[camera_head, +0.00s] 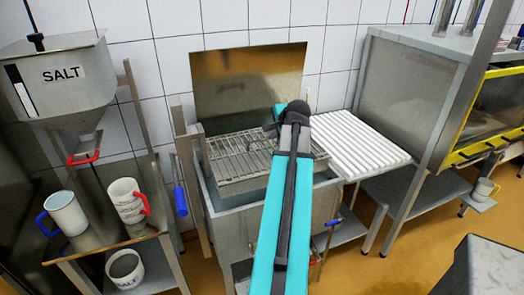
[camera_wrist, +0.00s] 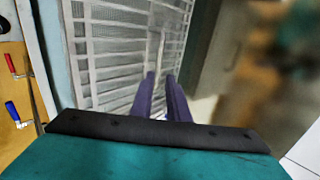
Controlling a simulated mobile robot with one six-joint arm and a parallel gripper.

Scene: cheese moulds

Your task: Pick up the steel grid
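The steel grid (camera_head: 232,160) is a wire rack with a barred top, seated in the top of a steel tank (camera_head: 236,215) in the head view. In the wrist view the steel grid (camera_wrist: 108,60) fills the upper left and middle, seen close up. My gripper (camera_wrist: 160,77) has two dark purple fingers with a narrow gap between them. Its tips point at the grid, in line with a thin upright bar. I cannot tell whether they touch it. In the head view my teal arm reaches over the tank and hides the gripper and part of the grid.
A raised metal lid (camera_head: 245,85) stands behind the tank. A white slatted board (camera_head: 355,143) lies to its right, beside a steel cabinet (camera_head: 405,90). A salt hopper (camera_head: 62,85) and several mugs on a stand (camera_head: 90,228) are at the left. Blue-handled levers flank the tank.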

